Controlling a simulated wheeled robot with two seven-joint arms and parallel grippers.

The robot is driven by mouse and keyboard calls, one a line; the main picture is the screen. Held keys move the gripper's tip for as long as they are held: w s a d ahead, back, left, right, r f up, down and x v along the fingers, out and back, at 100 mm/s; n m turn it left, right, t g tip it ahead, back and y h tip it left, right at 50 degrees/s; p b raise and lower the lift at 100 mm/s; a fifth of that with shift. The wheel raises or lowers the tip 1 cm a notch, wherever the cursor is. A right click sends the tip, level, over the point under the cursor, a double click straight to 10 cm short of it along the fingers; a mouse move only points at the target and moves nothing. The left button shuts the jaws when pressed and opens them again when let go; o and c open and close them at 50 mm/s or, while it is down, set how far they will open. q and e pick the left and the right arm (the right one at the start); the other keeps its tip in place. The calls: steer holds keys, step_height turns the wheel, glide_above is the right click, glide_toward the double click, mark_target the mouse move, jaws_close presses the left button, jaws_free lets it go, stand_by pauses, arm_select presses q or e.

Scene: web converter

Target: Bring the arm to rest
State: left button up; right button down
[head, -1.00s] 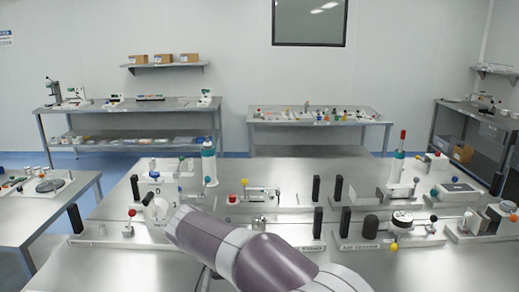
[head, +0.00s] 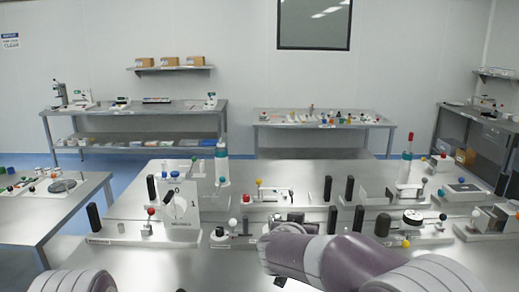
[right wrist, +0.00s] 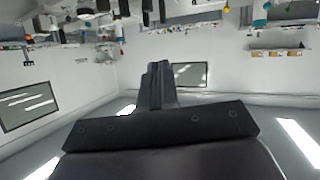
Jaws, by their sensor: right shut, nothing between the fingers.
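My right arm (head: 330,258) comes in from the lower right of the head view and reaches over the near part of the steel bench (head: 200,270). Its gripper cannot be made out clearly there. In the right wrist view, my right gripper (right wrist: 157,70) shows dark fingers shut together, with nothing between them. Benches and small devices appear upside down along the top of that view, beyond the fingers. A pale link of mine shows at the lower left of the head view; my left gripper is out of view.
Black posts (head: 327,189) and a round gauge (head: 413,216) stand right of centre. A side table (head: 60,205) is at the left.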

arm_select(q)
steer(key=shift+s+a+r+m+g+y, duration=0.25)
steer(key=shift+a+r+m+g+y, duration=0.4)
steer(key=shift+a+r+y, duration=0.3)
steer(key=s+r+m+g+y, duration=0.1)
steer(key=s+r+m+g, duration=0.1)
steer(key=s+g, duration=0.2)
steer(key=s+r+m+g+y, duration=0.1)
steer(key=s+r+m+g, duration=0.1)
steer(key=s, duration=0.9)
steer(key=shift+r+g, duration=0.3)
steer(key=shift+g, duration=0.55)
arm_select(e)
steer(key=s+d+f+n+g+y, duration=0.1)
steer(key=s+d+f+g, duration=0.2)
steer(key=s+f, duration=0.3)
steer(key=s+d+f+n+g+y, duration=0.1)
steer(key=s+d+f+g+y, duration=0.1)
steer(key=s+f, duration=0.5)
steer(key=s+d+f+n+g+y, duration=0.1)
steer(key=s+d+f+g, duration=0.3)
steer(key=s, duration=1.2)
step_height(320, 180, down, 2)
steer(key=shift+f+g+y, duration=0.2)
steer(key=shift+g+y, duration=0.1)
steer(key=shift+g, duration=0.8)
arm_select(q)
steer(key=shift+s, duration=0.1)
arm_select(e)
steer(key=shift+a, duration=0.1)
